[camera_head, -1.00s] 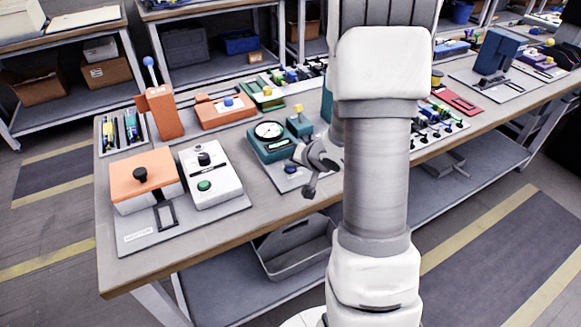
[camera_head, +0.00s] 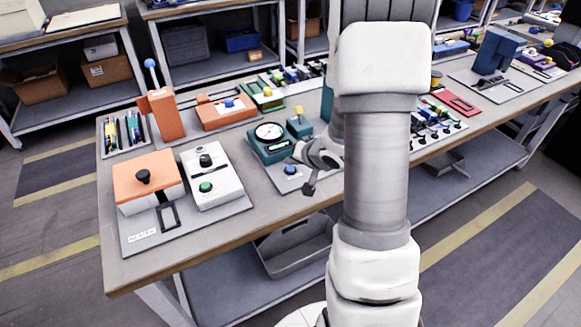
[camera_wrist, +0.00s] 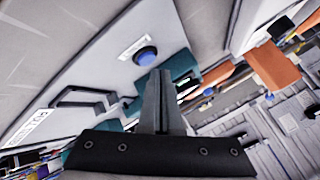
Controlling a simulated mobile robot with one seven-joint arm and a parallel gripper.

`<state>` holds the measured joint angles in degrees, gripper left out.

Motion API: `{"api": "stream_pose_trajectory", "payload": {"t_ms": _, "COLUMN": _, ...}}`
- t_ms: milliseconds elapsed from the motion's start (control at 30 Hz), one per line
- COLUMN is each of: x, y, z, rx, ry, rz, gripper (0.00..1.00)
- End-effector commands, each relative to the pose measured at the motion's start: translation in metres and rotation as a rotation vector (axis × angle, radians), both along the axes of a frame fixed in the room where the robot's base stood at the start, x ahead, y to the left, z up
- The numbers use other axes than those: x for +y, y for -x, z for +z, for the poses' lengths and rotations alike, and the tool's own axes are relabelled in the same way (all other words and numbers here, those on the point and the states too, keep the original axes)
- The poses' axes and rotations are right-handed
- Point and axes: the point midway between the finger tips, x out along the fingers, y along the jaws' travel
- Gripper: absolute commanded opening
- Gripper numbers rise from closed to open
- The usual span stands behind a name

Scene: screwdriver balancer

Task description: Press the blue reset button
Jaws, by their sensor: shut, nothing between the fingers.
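The blue reset button (camera_head: 291,170) is a small round cap on a grey plate in front of a teal device (camera_head: 268,150) with a dial gauge. In the wrist view the button (camera_wrist: 147,56) stands beside a small white label. My gripper (camera_wrist: 160,76) is shut and empty, its fingertips pressed together. The tips show just below the button in the wrist view, close to it; I cannot tell whether they touch. In the head view the end of my arm is just right of the button, and my arm hides part of the bench behind.
To the left on the bench are an orange box with a black knob (camera_head: 143,177) and a white box with a green button (camera_head: 206,187). An orange device with a blue knob (camera_head: 229,103) stands behind. Bare bench top lies along the front edge.

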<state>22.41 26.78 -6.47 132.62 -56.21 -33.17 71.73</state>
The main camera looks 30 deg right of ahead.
Motion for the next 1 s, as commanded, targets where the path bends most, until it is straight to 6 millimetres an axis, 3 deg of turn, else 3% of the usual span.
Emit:
{"api": "stream_pose_trajectory", "payload": {"t_ms": 633, "x": 0.0, "y": 0.0, "z": 0.05, "rx": -0.001, "ry": 0.0, "rz": -0.001, "gripper": 0.0}}
{"api": "stream_pose_trajectory", "payload": {"t_ms": 1000, "x": 0.0, "y": 0.0, "z": 0.05, "rx": -0.001, "ry": 0.0, "rz": -0.001, "gripper": 0.0}}
